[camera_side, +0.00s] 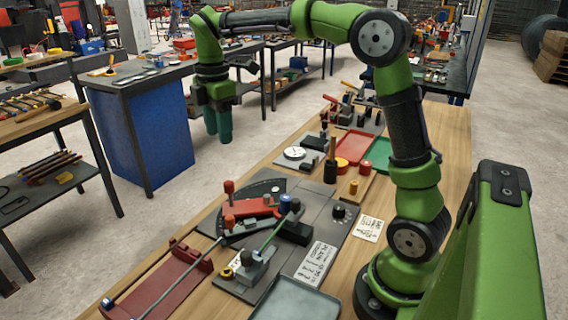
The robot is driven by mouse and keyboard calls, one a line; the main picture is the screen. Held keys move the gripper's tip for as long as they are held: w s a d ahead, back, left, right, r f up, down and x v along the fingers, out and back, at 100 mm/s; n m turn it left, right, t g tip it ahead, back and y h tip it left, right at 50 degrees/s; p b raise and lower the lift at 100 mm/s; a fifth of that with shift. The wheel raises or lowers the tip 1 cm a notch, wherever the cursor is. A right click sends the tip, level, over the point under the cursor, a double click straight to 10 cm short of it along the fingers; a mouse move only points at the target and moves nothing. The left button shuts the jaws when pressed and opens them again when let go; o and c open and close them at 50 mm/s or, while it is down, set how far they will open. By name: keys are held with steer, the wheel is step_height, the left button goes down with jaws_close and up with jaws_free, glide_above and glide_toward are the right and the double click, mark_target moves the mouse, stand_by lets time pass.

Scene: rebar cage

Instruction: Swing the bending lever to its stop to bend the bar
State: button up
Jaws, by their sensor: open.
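The bending jig (282,245) sits on the wooden bench on a dark plate with a curved scale. Its red bending lever (252,208) has an upright handle with an orange-red knob (229,187). A thin green bar (270,238) lies across the jig, from the grey clamp block (254,266) towards the blue-topped pin (285,202). Whether the bar is bent is too small to tell. My gripper (218,128) is open and empty, high up and beyond the bench's left edge, well away from the lever, with its fingers pointing down.
A dark red rail fixture (165,284) with a long rod lies left of the jig. A grey tray (296,303) is in front. Red (355,147) and green (380,154) trays, a dark cylinder (330,170) and a round dial (295,153) stand behind. A blue cabinet (142,135) stands left.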

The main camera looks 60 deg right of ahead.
steer(key=d+f+m, duration=0.1)
steer(key=d, duration=0.2)
steer(key=d+f+m+y, duration=0.1)
steer(key=d+f, duration=0.1)
steer(key=d, duration=0.1)
steer(key=d+f+m+y, duration=0.1)
steer(key=d+f, duration=0.1)
steer(key=d, duration=0.1)
steer(key=shift+w+d+f+g, duration=0.2)
steer(key=shift+w+d+g, duration=0.15)
steer(key=shift+g, duration=0.05)
steer(key=c, duration=0.7)
steer(key=d+f+m+y, duration=0.1)
steer(key=d, duration=0.1)
steer(key=d+f+m+t+y, duration=0.1)
steer(key=d+m+y, duration=0.1)
steer(key=d, duration=0.1)
steer(key=w+d+f+m+t+y, duration=0.1)
steer(key=d+f, duration=0.1)
steer(key=d, duration=0.1)
steer(key=shift+d, duration=0.1)
jaws_close()
steer(key=w+a+f+y, duration=0.1)
steer(key=a+f, duration=0.6)
steer(key=a, duration=0.3)
steer(key=shift+a+m+t, duration=0.15)
steer(key=shift+m+t, duration=0.15)
steer(key=shift+m, duration=0.1)
